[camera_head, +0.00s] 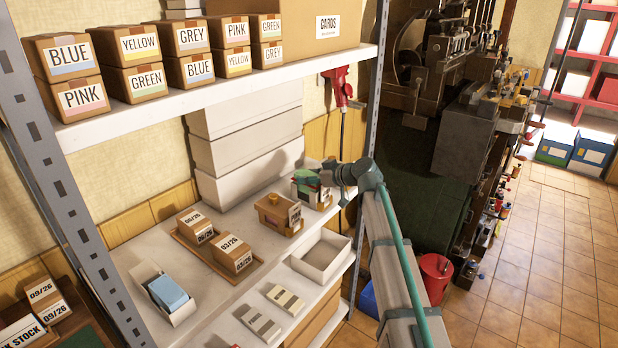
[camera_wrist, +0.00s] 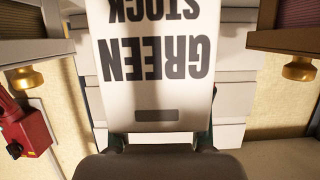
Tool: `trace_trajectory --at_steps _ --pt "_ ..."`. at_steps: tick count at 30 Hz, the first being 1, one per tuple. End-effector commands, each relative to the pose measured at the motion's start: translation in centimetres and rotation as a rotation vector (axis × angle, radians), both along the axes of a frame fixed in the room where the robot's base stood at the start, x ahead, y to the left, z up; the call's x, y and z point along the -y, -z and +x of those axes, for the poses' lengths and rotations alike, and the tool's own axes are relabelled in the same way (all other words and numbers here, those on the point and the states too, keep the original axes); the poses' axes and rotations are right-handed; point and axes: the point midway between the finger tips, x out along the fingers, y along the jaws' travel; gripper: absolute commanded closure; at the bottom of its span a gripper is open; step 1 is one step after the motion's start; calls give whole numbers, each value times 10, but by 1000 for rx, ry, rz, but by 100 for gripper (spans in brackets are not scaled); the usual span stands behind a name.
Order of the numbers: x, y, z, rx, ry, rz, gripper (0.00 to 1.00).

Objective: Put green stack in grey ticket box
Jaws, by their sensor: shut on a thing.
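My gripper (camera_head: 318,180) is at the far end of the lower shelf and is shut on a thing. Green (camera_head: 304,178) shows at its fingers in the head view, but the stack's outline is too small to tell. In the wrist view, an upside-down white label reading GREEN STOCK (camera_wrist: 155,65) stands just beyond my gripper (camera_wrist: 160,143). Whether the label is part of the held thing cannot be told. An open, empty pale grey box (camera_head: 311,273), seemingly the ticket box, sits at the shelf's front edge, nearer than my gripper.
A brown holder (camera_head: 270,216) with a light label stands left of my gripper. A tray (camera_head: 199,253) with dated boxes and a white box holding a blue stack (camera_head: 168,292) lie further left. The upper shelf (camera_head: 225,82) overhangs. White boxes (camera_head: 245,150) stand behind.

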Motion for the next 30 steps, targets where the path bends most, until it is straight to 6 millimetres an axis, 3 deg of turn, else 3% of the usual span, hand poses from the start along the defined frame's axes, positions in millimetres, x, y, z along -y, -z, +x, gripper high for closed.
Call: trace_trajectory --at_steps 9,10,15,25,30 --pt "0 0 0 1 0 1 95" --pt "0 0 0 1 0 1 48" --pt "0 0 0 1 0 1 24" --pt "1 0 -1 0 0 0 24" --pt "12 -5 -9 1 2 0 24"
